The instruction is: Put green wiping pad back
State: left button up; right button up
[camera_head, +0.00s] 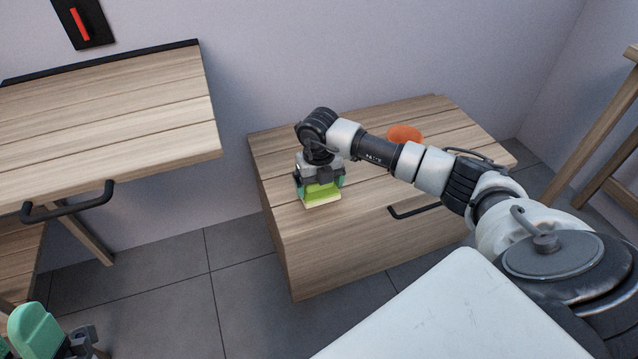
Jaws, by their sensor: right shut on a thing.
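The green wiping pad (322,194) has a green upper part and a pale yellow lower layer. It is at the front left of the low wooden cabinet's top (365,165). My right gripper (320,184) points down and is shut on the pad, with teal fingers at its two sides. The pad is at or just above the wood; I cannot tell whether it touches. My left gripper (58,338) shows only partly at the bottom left corner, with a teal finger visible, and its opening cannot be made out.
An orange round object (404,133) lies on the cabinet top behind my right arm. The cabinet front has a dark handle (414,210). A higher wooden table (110,118) with a dark handle (68,206) stands left. A wooden frame (598,140) stands right. Grey tiled floor lies between.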

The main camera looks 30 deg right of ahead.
jog(key=shift+f, duration=0.15)
jog(key=o, duration=0.5)
jog(key=shift+o, duration=0.2)
